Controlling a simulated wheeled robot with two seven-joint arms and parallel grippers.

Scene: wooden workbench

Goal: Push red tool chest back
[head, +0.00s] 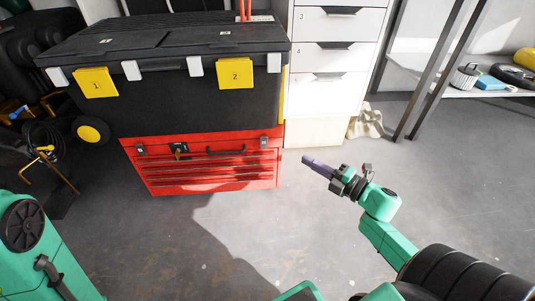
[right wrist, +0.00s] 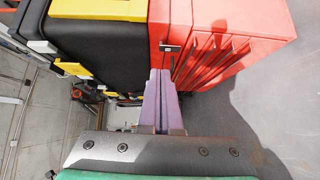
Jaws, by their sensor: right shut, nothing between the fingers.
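The red tool chest (head: 211,184) stands on the floor beneath a large black tool box. Its front, with latches, a handle and drawer lines, faces me. In the right wrist view the chest (right wrist: 240,22) fills the upper middle and right, seen sideways. My right gripper (head: 306,160) is shut and empty, its purple fingers pointing left toward the chest's right side. In the head view a strip of floor shows between the fingertips and the chest. In the right wrist view the fingertips (right wrist: 160,74) overlap the chest's edge; contact cannot be told. My left gripper is out of view.
The black tool box (head: 190,105) with yellow latches sits on the chest. A white drawer cabinet (head: 333,80) stands right behind it. A cream cloth (head: 366,122) lies beside the cabinet. A shelf (head: 465,90) is at the far right. The floor in front of the chest is clear.

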